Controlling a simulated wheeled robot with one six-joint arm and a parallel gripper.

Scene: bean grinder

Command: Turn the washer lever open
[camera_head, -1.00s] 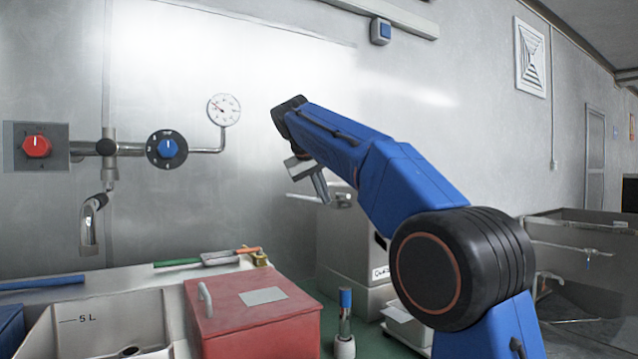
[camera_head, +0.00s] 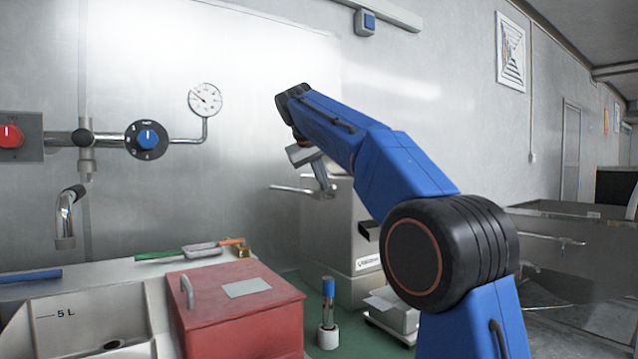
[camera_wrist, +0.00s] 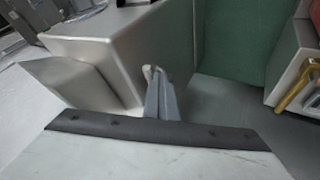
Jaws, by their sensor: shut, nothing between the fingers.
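A thin metal lever (camera_head: 288,188) juts left from the top of a grey metal machine (camera_head: 334,235); I cannot tell for sure that it is the washer lever. My gripper (camera_head: 327,188) is shut and empty, pointing down in front of the machine's top. In the head view its fingers overlap the lever's right end; whether they touch is unclear. In the wrist view the closed fingers (camera_wrist: 158,92) appear in front of the grey machine (camera_wrist: 125,55), and the lever cannot be made out.
A red box (camera_head: 240,310) and a sink (camera_head: 70,330) stand at left. A blue-topped tool (camera_head: 328,308) stands upright on the green surface. Pipes with a gauge (camera_head: 205,99) run along the wall. A metal basin (camera_head: 560,260) with a rod is at right.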

